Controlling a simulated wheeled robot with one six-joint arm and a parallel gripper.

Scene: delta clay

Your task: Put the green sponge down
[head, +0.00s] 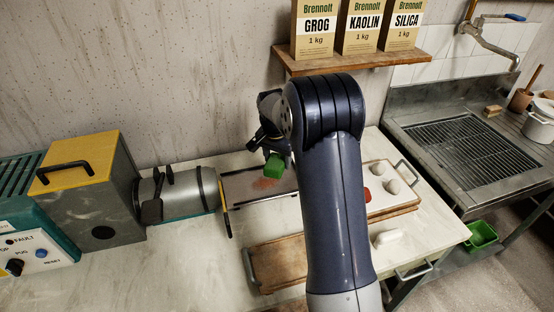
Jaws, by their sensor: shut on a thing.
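I cannot tell how high the sponge is above the tray. My arm hides part of the worktop and the tray's right end.
A metal cylinder machine (190,192) and a grey box with yellow top (95,165) stand left. A board with pale lumps (400,205) and a wooden tray (278,262) lie nearby. A shelf (400,60) holds bags overhead. Pale worktop (190,265) is clear at front left.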

